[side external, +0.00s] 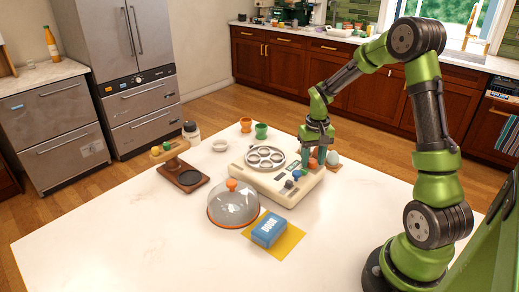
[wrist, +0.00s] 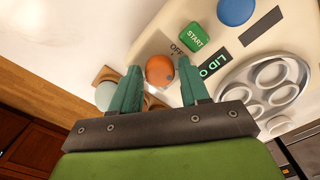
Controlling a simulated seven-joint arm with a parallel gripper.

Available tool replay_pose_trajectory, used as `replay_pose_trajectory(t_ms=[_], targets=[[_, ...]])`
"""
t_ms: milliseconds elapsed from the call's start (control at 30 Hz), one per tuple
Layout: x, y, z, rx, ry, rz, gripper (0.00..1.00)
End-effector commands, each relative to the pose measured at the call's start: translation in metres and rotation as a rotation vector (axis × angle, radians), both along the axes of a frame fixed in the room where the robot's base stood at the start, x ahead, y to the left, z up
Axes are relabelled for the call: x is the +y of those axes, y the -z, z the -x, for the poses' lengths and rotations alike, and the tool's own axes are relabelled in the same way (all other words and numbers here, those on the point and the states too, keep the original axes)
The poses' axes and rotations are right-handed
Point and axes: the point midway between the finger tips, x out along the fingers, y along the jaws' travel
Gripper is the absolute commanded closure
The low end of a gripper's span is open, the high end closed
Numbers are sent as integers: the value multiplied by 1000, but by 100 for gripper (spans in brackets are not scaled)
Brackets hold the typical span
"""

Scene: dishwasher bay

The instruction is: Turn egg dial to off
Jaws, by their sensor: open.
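The egg cooker (side external: 240,178) is a cream box on the white table with a round metal egg tray (side external: 265,157). Its orange dial (wrist: 160,72) has a small dark mark on its right side, and the word OFF (wrist: 176,49) is printed beside it. The dial also shows low under my fingers in the side view (side external: 313,163). My gripper (wrist: 160,67) is open, with its teal fingers on either side of the dial. Whether the fingers touch the dial, I cannot tell. My gripper is also over the cooker's right end in the side view (side external: 316,156).
A green START button (wrist: 195,37) and a blue knob (wrist: 236,11) are near the dial. A pale egg (side external: 333,156) stands just right of the cooker. A clear dome (side external: 233,205) and a blue box (side external: 269,229) lie in front. The table's left front is clear.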

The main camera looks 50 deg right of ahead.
Motion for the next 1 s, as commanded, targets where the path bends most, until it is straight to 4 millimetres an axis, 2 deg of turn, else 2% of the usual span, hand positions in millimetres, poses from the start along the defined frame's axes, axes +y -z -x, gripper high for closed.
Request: replay_pose_trajectory(t_ms=[100, 133, 300, 400, 733, 1000], targets=[[0, 0, 0, 0, 0, 0, 55], [0, 0, 0, 0, 0, 0, 58], [0, 0, 0, 0, 0, 0, 84], [0, -1, 0, 0, 0, 0, 96], [0, -1, 0, 0, -58, 0, 96], [0, -1, 0, 0, -242, 0, 96]])
